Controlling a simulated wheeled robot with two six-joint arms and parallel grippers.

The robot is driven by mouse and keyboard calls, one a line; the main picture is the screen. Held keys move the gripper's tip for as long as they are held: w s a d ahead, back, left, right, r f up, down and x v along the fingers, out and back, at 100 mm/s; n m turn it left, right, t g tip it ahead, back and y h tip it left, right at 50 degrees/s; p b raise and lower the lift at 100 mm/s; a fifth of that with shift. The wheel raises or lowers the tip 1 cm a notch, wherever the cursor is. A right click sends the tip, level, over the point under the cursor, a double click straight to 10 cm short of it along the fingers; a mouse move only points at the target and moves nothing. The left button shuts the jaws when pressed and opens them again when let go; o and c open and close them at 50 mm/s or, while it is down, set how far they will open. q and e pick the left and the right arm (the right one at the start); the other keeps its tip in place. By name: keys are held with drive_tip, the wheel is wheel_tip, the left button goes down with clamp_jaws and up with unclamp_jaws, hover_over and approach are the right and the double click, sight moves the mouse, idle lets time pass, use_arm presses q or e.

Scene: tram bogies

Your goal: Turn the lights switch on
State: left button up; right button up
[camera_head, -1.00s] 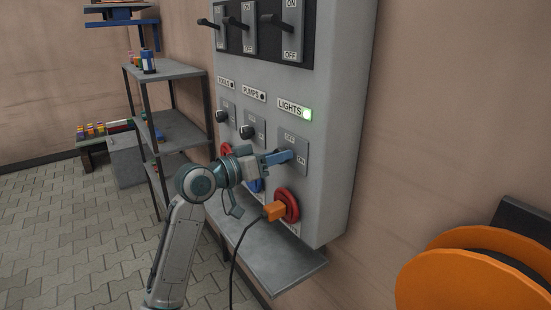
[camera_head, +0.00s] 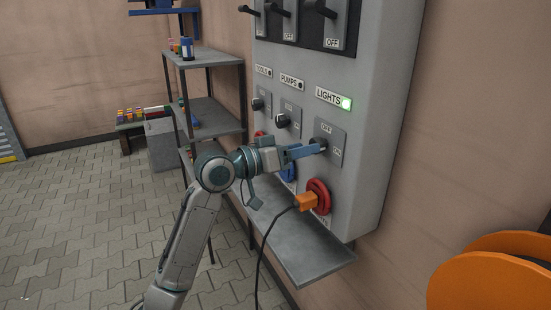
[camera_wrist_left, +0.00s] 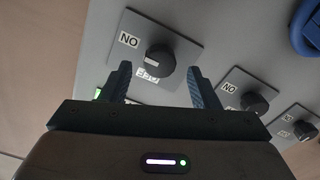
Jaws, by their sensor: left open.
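The lights switch is a dark round knob (camera_head: 318,145) on a grey plate marked OFF above and ON to the right, under the LIGHTS label (camera_head: 328,96). The lamp (camera_head: 346,104) beside that label glows green. In the left wrist view the knob (camera_wrist_left: 160,60) shows upside down, with ON to its left. My left gripper (camera_head: 304,151) is open with blue fingers pointing at the knob. In the wrist view the fingers (camera_wrist_left: 160,78) lie either side of the knob's lower edge, apart from it. My right gripper is out of view.
The tools and pumps knobs (camera_head: 281,121) sit left on the grey cabinet (camera_head: 385,90), their lamps dark. Below are a red socket (camera_head: 319,194) with an orange plug (camera_head: 305,202) and a shelf (camera_head: 300,240). An orange reel (camera_head: 490,275) stands at right. A rack (camera_head: 210,68) stands behind.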

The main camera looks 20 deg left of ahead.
use_arm(q)
drive_tip(key=b+v, duration=0.2)
drive_tip(key=v, duration=0.5)
drive_tip(key=shift+s+a, duration=0.2)
drive_tip(key=shift+s, duration=0.05)
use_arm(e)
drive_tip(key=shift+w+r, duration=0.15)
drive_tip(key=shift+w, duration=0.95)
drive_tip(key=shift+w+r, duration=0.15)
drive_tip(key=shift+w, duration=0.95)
